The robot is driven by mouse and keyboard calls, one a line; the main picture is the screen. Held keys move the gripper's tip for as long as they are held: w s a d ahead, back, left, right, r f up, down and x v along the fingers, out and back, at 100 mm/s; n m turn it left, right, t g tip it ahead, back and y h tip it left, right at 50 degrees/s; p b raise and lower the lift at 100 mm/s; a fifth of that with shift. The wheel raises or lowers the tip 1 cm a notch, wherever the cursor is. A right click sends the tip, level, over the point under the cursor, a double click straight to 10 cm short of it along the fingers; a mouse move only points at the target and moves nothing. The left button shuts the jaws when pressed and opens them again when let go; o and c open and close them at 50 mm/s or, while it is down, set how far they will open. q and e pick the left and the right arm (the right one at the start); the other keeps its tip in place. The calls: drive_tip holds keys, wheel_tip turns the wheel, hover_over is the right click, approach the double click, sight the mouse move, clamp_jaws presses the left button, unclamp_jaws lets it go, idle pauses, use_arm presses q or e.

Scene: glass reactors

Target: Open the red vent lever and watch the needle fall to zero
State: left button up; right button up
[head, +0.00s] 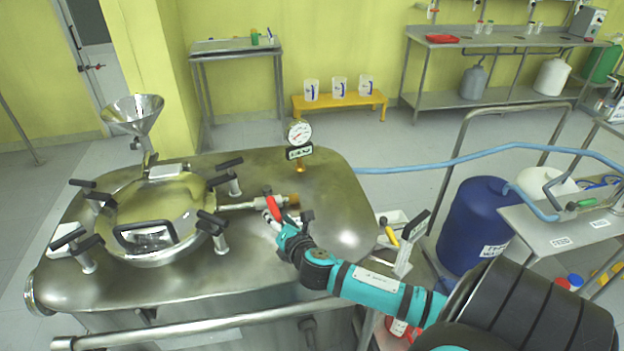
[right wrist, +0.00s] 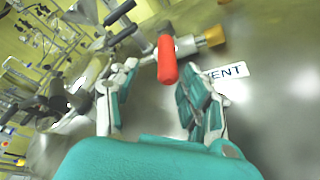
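The red vent lever (head: 272,207) sits on a short valve pipe with a brass end on top of the steel vessel (head: 325,205). My right gripper (head: 269,219) is right at the lever in the head view. In the right wrist view the gripper (right wrist: 158,92) is open, its teal-padded fingers apart, with the red lever (right wrist: 167,60) showing between and beyond the fingertips. I cannot tell whether a finger touches it. The round pressure gauge (head: 300,132) stands upright behind the valve; its needle is too small to read surely. My left gripper is not in view.
A round hatch (head: 150,215) with black-handled clamps lies left of the valve. A funnel (head: 133,112) stands behind it. A VENT label (right wrist: 228,71) lies beside the valve. A blue hose (head: 440,163) and a blue drum (head: 478,225) are to the right.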

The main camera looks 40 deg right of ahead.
drive_tip(key=b+v, duration=0.1)
drive_tip(key=v, duration=1.1)
drive_tip(key=s+a+f+m+g, duration=0.1)
drive_tip(key=s+f+m+g, duration=0.1)
drive_tip(key=f+m, duration=0.2)
drive_tip(key=s+a+f+m+g, duration=0.1)
drive_tip(key=s+f+m+g, duration=0.1)
drive_tip(key=f+m, duration=0.3)
drive_tip(key=s+a+f+m+g, duration=0.1)
drive_tip(key=s+f+m+g, duration=0.1)
drive_tip(key=s+f+m, duration=0.2)
drive_tip(key=shift+s+a+f+m+g+y+b, duration=0.15)
drive_tip(key=shift+a+f+m+g+y+b, duration=0.2)
drive_tip(key=shift+f, duration=0.3)
drive_tip(key=shift+s+a+f+m+g, duration=0.25)
drive_tip(key=shift+s+a+f+m, duration=0.1)
